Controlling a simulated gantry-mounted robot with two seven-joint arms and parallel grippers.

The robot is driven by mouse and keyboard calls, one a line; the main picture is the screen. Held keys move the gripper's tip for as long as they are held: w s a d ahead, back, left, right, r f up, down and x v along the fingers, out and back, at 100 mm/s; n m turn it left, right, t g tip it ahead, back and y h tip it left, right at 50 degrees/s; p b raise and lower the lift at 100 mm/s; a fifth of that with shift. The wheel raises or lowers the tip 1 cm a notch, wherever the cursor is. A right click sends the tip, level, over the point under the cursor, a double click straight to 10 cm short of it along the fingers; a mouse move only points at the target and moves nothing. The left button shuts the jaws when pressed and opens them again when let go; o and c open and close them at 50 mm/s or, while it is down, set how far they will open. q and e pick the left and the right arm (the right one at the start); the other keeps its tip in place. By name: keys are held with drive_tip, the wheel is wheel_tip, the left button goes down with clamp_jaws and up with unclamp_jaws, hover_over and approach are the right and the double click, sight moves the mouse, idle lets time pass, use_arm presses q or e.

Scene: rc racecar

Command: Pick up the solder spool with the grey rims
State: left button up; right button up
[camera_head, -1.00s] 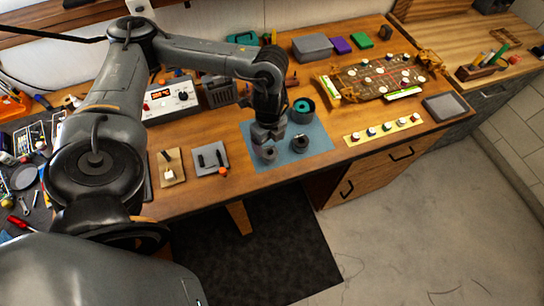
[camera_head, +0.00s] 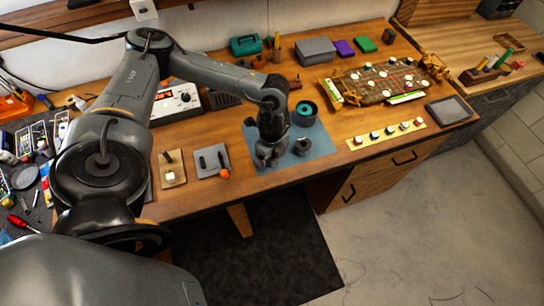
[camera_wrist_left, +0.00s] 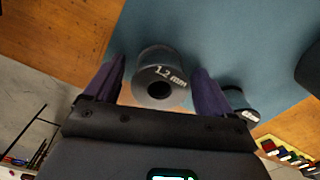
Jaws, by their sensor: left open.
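A grey spool (camera_wrist_left: 160,75) marked "1.2 mm" stands on the blue mat, its round face with a dark centre hole turned to the left wrist view. A second, darker spool (camera_wrist_left: 240,103) with a pale label stands to its right; it also shows in the head view (camera_head: 302,146). My left gripper (camera_head: 267,153) is open, low over the front left of the mat. In the wrist view its two dark fingers (camera_wrist_left: 157,88) lie on either side of the grey spool, with gaps visible. In the head view the gripper mostly hides that spool. My right gripper is not seen.
The blue mat (camera_head: 318,146) has a dark round container (camera_head: 305,113) with a teal inside near its back edge. A grey plate (camera_head: 210,161) lies left of the mat, and a yellow strip with several small pots (camera_head: 389,132) lies right of it.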

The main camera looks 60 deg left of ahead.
use_arm(q)
drive_tip(key=shift+c, duration=0.3)
drive_tip(key=c, duration=1.2)
drive_tip(key=shift+o, duration=0.2)
drive_tip(key=shift+r, duration=0.15)
